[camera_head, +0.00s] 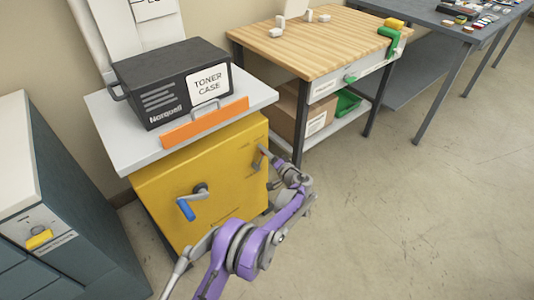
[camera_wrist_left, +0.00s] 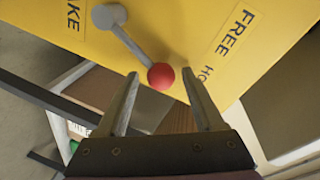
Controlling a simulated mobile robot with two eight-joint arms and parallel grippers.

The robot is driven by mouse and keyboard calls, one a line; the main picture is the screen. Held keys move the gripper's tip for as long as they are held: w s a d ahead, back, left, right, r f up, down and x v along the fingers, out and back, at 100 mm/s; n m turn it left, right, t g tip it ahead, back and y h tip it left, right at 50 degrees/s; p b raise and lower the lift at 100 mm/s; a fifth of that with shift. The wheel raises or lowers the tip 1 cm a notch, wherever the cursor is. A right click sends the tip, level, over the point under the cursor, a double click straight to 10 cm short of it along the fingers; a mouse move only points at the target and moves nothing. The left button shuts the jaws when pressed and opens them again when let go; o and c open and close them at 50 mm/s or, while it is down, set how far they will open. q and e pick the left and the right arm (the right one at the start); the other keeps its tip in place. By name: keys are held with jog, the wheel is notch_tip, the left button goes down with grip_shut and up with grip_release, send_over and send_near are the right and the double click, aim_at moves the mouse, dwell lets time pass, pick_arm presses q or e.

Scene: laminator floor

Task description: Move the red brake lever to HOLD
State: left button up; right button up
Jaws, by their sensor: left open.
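The brake lever is a grey arm with a red ball knob (camera_wrist_left: 161,76) on the yellow cabinet's front (camera_head: 225,160). In the left wrist view the arm runs from a round grey pivot (camera_wrist_left: 108,15) down to the knob. The printed word FREE (camera_wrist_left: 235,32) and a partly hidden word starting with HO lie to the right of the lever. My left gripper (camera_head: 268,158) is at the cabinet's upper right. Its open fingers stand on either side of the knob in the wrist view; contact is not clear. My right gripper is not in view.
A blue-handled crank (camera_head: 186,208) is lower left on the cabinet front. A black toner case (camera_head: 170,85) and an orange strip (camera_head: 205,123) are on top. A wooden workbench (camera_head: 315,45) stands behind at right. The floor at right is clear.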

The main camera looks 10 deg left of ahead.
pick_arm(q)
jog(key=p+v, duration=0.2)
jog(key=v, duration=0.8)
jog(key=shift+s+d, duration=0.25)
jog(key=shift+s, duration=0.05)
